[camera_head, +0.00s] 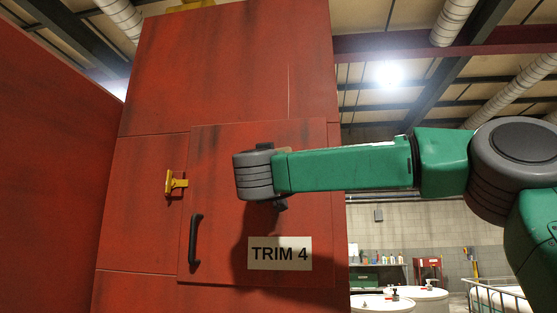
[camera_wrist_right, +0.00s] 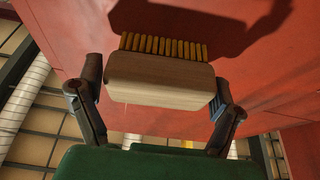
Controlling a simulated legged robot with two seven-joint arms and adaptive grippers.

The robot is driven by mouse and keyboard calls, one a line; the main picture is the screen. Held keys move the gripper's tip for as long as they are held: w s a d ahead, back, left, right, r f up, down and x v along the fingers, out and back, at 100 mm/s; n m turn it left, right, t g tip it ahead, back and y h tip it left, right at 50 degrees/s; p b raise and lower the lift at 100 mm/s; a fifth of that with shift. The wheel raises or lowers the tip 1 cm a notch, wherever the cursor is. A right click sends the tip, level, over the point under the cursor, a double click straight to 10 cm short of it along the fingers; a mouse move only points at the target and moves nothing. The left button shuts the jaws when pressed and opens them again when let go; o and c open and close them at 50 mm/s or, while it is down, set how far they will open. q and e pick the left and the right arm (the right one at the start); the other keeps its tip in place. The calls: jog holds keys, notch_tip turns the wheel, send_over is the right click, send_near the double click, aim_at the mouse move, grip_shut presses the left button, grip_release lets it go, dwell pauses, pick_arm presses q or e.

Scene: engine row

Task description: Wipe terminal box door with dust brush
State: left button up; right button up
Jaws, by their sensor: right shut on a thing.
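The terminal box door (camera_head: 225,220) is a red panel with a black handle and a "TRIM 4" label (camera_head: 280,253). My green right arm crosses in front of it from the right. In the head view my wrist mostly hides the right gripper (camera_head: 281,178), which is at the upper right of the door. In the right wrist view that gripper (camera_wrist_right: 158,95) is shut on the dust brush (camera_wrist_right: 160,80), a pale wooden block with yellow bristles, one finger at each end. The bristles point at the red surface and a shadow falls there. I cannot tell if they touch.
A yellow latch (camera_head: 175,183) sticks out at the door's left edge, and the black handle (camera_head: 195,241) stands out below it. A red wall (camera_head: 55,150) is close on the left. White drums (camera_head: 415,293) and a metal rail (camera_head: 495,297) stand behind at the lower right.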

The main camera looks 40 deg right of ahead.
jog(key=shift+w+a+r+p, duration=0.15)
jog(key=shift+w+a+p, duration=0.3)
jog(key=shift+w, duration=0.1)
jog(key=shift+w+a+p, duration=0.45)
jog(key=shift+w+a, duration=0.25)
jog(key=shift+w, duration=0.05)
jog(key=w+a+p, duration=0.1)
jog(key=w+a, duration=0.1)
jog(key=shift+w+a, duration=0.15)
jog(key=shift+w, duration=0.25)
jog(key=s+a, duration=0.4)
jog(key=shift+a+b, duration=0.3)
jog(key=shift+b, duration=0.1)
